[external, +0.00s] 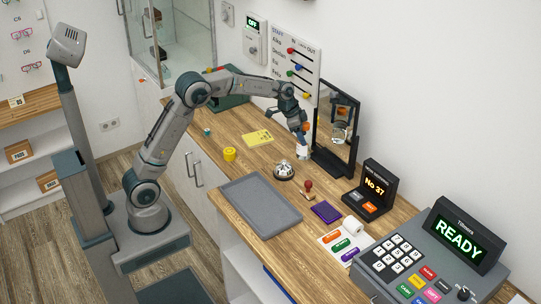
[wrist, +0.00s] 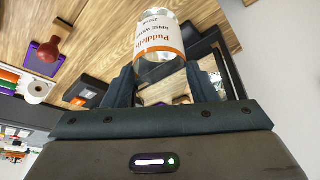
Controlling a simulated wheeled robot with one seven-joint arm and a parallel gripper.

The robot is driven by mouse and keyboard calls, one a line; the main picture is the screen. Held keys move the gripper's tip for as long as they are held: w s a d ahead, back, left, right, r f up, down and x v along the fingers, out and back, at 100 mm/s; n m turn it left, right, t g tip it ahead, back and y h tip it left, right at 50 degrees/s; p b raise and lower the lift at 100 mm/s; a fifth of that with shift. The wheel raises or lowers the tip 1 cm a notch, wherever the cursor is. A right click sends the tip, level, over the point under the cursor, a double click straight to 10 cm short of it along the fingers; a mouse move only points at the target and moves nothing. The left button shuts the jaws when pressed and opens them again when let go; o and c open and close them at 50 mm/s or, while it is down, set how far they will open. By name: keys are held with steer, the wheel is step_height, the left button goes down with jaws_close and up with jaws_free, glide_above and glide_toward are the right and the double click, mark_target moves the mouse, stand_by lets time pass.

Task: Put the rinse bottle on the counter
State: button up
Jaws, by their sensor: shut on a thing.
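The rinse bottle (wrist: 160,40) is a clear bottle with a white and orange label reading "RINSE WATER". In the wrist view it sits between the two dark fingers of my gripper (wrist: 160,78), which is shut on it. In the external view my gripper (external: 302,134) points down beside the mirror, with the small whitish bottle (external: 303,151) below it. The bottle is over the wooden counter (external: 262,165). I cannot tell whether its base touches the wood.
A framed mirror (external: 334,125) stands close right of the bottle. A service bell (external: 284,170), a red stamp (external: 307,187), a purple pad (external: 326,212) and a grey tray (external: 260,204) lie nearer. A yellow card (external: 257,138) lies left. Bare wood shows between bell and card.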

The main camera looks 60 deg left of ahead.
steer(key=shift+f+p, duration=0.45)
steer(key=shift+f, duration=1.55)
steer(key=shift+f, duration=0.15)
steer(key=o, duration=1)
steer(key=shift+o, duration=0.2)
